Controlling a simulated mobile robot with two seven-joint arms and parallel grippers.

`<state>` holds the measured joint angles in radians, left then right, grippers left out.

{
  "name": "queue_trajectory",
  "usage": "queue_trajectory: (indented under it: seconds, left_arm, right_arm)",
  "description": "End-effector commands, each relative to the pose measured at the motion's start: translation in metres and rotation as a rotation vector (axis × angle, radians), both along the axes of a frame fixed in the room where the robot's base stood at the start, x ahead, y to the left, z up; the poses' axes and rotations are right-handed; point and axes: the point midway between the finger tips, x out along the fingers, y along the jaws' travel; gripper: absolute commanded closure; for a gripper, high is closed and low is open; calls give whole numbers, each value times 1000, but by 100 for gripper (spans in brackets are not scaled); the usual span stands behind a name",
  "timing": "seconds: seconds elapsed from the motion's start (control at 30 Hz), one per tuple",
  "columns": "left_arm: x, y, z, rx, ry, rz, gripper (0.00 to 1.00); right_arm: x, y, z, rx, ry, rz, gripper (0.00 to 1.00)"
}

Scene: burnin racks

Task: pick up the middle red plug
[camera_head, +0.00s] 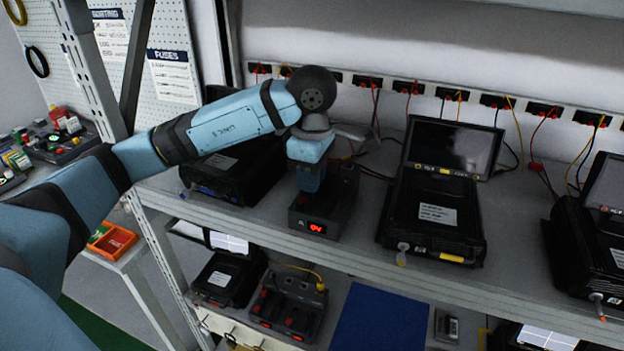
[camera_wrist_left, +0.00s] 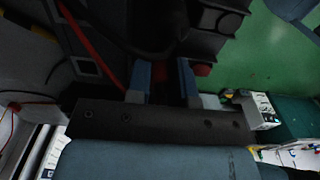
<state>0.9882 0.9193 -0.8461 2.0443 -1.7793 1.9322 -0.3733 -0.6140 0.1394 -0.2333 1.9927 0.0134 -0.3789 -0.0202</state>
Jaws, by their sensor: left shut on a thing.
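My left gripper (camera_head: 310,186) points down over a small black power box (camera_head: 335,195) with a red lit display (camera_head: 317,228), on the upper shelf. In the left wrist view the two blue fingers (camera_wrist_left: 164,85) are closed around a red plug (camera_wrist_left: 163,72), of which only a little shows in shadow. A second red plug (camera_wrist_left: 203,70) sits just right of the right finger. In the head view the gripper hides the plugs, so I cannot tell whether the held plug is lifted. My right gripper is not in view.
A black device with a raised screen (camera_head: 435,212) stands right of the box, and another black case (camera_head: 225,178) stands left, partly behind my arm. Sockets with red and yellow cables (camera_head: 375,100) line the back wall. The shelf front edge (camera_head: 400,265) is clear.

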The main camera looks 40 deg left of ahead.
Motion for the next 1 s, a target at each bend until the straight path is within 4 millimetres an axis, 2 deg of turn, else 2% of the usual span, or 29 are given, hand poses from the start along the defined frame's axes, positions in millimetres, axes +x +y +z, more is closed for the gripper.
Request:
queue_trajectory:
  seconds: [0.17,0.5,0.63,0.8,1.0]
  left_arm:
    - [1,0,13,-1,-3,0,94]
    - [1,0,71,0,-6,1,94]
    - [1,0,87,0,-4,0,94]
    - [0,0,98,-1,-1,0,94]
    - [0,0,100,0,0,0,94]
  right_arm:
    - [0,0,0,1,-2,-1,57]
    - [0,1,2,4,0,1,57]
    - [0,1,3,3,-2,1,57]
    - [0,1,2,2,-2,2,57]
    - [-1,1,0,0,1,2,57]
